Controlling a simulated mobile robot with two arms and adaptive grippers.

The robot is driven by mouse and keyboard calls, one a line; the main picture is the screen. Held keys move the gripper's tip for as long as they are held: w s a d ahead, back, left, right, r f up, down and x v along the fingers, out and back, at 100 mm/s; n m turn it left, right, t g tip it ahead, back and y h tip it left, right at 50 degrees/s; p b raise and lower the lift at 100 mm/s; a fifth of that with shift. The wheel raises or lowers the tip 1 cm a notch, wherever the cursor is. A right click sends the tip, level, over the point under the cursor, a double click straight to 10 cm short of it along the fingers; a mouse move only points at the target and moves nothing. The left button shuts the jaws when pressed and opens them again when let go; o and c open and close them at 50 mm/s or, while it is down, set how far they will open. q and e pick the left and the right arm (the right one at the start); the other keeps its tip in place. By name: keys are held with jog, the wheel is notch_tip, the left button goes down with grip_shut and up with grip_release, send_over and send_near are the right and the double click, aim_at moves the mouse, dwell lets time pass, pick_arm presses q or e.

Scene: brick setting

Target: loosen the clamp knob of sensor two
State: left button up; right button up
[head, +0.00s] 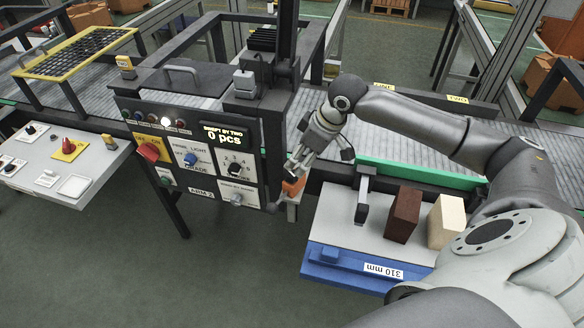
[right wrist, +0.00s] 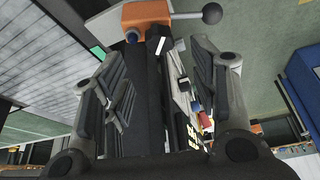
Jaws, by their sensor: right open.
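An orange block (right wrist: 160,17) with a dark ball-ended lever (right wrist: 211,13) is at the top of the right wrist view. I take it for the sensor's clamp, but no label on it is readable. In the head view an orange part (head: 293,187) shows by the right edge of the control panel, partly hidden. My right gripper (head: 314,158) is open and empty beside that edge, just above the orange part. Its spread fingers (right wrist: 163,85) also show in the right wrist view, with the orange block beyond their tips. My left gripper is not in view.
The black control panel (head: 220,107) with knobs and a display stands left of the gripper. A conveyor (head: 400,126) runs behind, with a "TWO" label (head: 457,98) on its rail. A blue-edged table (head: 345,272) holds a brown block (head: 402,215) and a cream block (head: 446,221).

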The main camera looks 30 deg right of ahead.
aim_at(291, 173)
jog(key=p+x, duration=0.1)
jog(key=x, duration=0.6)
jog(key=c, duration=1)
dwell(0.6)
jog(key=o, duration=1)
jog(key=shift+r, duration=0.1)
jog(key=v, duration=1.2)
